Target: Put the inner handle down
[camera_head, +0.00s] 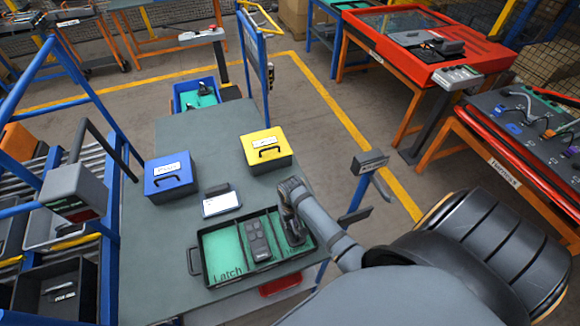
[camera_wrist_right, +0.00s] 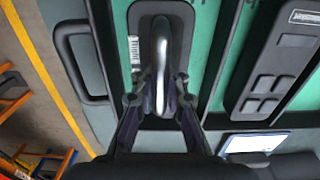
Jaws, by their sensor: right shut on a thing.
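The inner handle (camera_wrist_right: 161,50) is a silvery curved bar on a dark oblong base with a barcode label. It is in or just above the right, green-lined compartment of the black tray (camera_head: 203,268); I cannot tell if its base touches the floor there. My right gripper (camera_head: 293,228) is over that compartment, pointing down. In the right wrist view its fingers (camera_wrist_right: 160,108) are shut on the handle's bar. In the head view the handle (camera_head: 297,238) is partly hidden by the gripper. My left gripper is not in view.
A dark switch panel (camera_head: 257,240) lies in the tray's middle compartment; the left one is marked Latch. A blue box (camera_head: 170,178), a yellow box (camera_head: 266,150) and a white-screened device (camera_head: 221,204) stand behind the tray on the grey table (camera_head: 188,130).

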